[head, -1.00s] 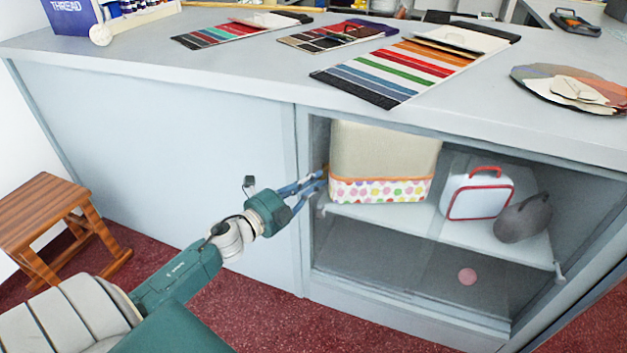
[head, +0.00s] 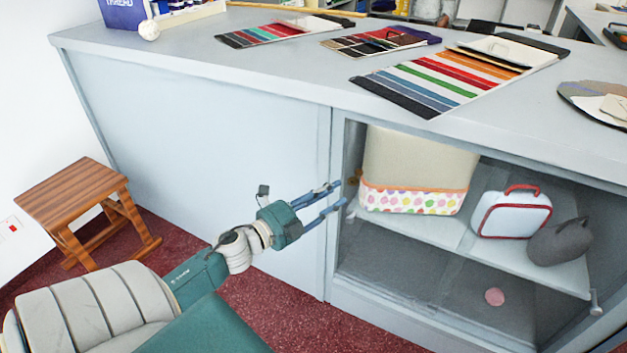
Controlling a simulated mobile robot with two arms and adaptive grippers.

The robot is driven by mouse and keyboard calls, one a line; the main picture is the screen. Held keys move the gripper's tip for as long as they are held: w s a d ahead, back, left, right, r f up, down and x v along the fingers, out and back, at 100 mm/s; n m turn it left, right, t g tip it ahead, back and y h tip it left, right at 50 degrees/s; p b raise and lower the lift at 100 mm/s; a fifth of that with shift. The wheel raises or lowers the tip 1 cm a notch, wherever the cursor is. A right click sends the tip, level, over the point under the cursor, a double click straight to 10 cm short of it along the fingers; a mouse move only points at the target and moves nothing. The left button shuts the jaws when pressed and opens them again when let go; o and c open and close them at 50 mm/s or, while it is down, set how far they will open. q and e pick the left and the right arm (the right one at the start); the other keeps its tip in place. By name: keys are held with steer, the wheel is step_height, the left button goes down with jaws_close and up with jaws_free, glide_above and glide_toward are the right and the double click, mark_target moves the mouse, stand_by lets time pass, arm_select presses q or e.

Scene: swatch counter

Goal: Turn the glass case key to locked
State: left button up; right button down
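The glass case (head: 440,262) is the glazed right part of the counter front. A small brass-coloured piece, apparently the key (head: 353,181), sits at the upper left edge of its glass. It is too small to tell which way it is turned. My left gripper (head: 341,194) points right at the case's left frame, its blue fingers spread apart with nothing between them. The fingertips are just left of and slightly below the key, apparently clear of it. My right gripper is out of view.
Inside the case are a dotted fabric-covered box (head: 415,185), a white case with red trim (head: 512,212) and a dark grey bag (head: 560,242). Fabric swatches (head: 440,80) lie on the counter top. A wooden stool (head: 75,195) stands at left. The floor before the counter is clear.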

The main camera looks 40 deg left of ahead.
arm_select(q)
steer(key=s+a, duration=0.1)
steer(key=s, duration=0.6)
steer(key=shift+a+f, duration=0.1)
